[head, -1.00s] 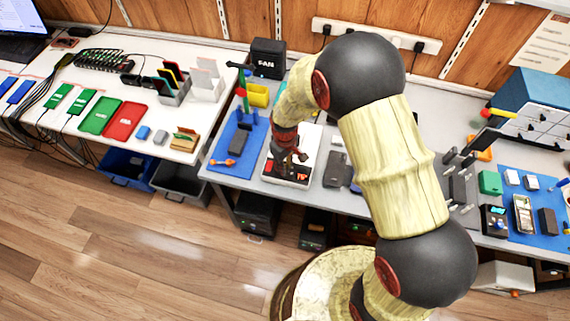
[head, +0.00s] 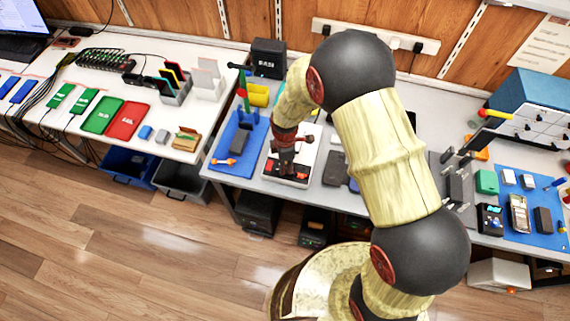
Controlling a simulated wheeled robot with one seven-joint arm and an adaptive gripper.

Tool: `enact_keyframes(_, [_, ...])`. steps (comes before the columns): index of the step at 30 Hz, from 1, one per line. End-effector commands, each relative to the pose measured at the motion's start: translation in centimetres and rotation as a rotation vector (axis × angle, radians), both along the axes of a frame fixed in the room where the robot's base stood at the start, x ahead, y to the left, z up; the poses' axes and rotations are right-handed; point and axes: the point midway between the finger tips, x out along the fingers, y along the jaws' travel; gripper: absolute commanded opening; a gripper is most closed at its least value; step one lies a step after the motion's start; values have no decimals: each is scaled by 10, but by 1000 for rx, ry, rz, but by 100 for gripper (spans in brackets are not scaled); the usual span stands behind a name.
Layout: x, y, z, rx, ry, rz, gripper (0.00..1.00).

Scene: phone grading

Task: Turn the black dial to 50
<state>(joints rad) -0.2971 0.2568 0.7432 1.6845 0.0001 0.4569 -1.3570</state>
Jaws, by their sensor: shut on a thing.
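A white device (head: 310,158) with a dark front panel and small red markings lies on the grey bench, right of the blue mat. My gripper (head: 287,170) points down onto the front part of this device, and its fingers are shut on the black dial there. The dial itself is hidden by the fingers and too small to make out, so its setting cannot be read. My arm hides part of the bench to the right of the device.
Left of the device, a blue mat (head: 222,168) holds a dark block and an orange-handled tool. Dark phones (head: 335,168) lie close on the right. A black box (head: 268,58) stands behind. Another blue mat with devices is at far right.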

Motion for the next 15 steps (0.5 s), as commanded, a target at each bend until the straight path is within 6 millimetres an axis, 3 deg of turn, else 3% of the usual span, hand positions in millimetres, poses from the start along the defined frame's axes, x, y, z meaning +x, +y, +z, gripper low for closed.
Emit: enact_keyframes(15, [0,0,0,0,0,318,0])
